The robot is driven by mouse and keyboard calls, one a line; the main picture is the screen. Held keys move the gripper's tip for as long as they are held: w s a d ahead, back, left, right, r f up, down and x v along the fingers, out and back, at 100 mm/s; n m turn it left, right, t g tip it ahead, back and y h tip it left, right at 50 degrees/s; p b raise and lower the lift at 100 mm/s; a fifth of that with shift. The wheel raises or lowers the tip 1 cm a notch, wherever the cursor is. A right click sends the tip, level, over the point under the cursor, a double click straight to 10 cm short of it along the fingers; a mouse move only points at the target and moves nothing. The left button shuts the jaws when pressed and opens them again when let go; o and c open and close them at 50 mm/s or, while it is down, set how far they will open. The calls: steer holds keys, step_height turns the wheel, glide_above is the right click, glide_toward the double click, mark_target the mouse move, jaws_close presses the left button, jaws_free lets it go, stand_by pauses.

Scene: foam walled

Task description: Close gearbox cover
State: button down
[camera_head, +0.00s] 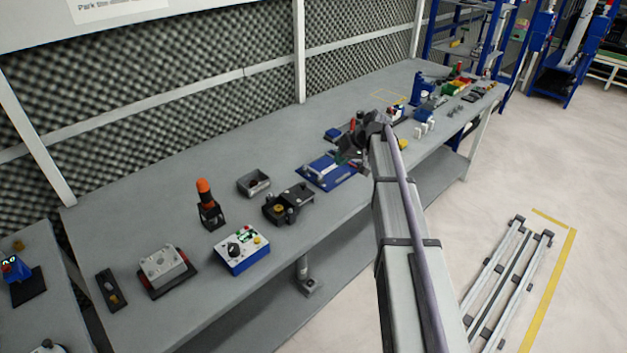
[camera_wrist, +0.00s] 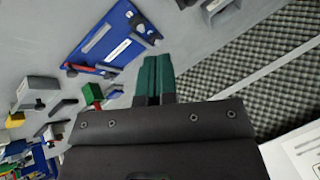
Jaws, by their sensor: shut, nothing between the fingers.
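I cannot tell for sure which thing is the gearbox. A grey block-shaped housing (camera_head: 163,268) with red sides sits on a dark base at the near left of the bench in the head view. A black device (camera_head: 288,204) with a yellow round part stands farther right. My gripper (camera_head: 342,156) is over the bench beside the blue board (camera_head: 328,171), well right of both. In the wrist view its teal fingers (camera_wrist: 153,80) are together, with nothing between them. No gearbox or cover is clear in the wrist view.
The blue board also shows in the wrist view (camera_wrist: 108,42). On the bench (camera_head: 150,213) are an orange-topped tool (camera_head: 207,204), a grey open bin (camera_head: 254,183) and a blue-white control box (camera_head: 241,251). A foam wall (camera_head: 220,100) runs behind. The bench's back left is clear.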

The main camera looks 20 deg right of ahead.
steer(key=b, duration=0.9)
glide_toward(297, 191)
steer(key=w+d+f, duration=0.2)
steer(key=d, duration=0.1)
steer(key=w+d+f, duration=0.1)
steer(key=d+f, duration=0.1)
steer(key=shift+w+f, duration=0.15)
steer(key=shift+w, duration=0.05)
steer(key=a, duration=0.2)
steer(key=shift+s+a+r, duration=0.1)
steer(key=shift+a+r, duration=0.1)
steer(key=shift+a, duration=0.8)
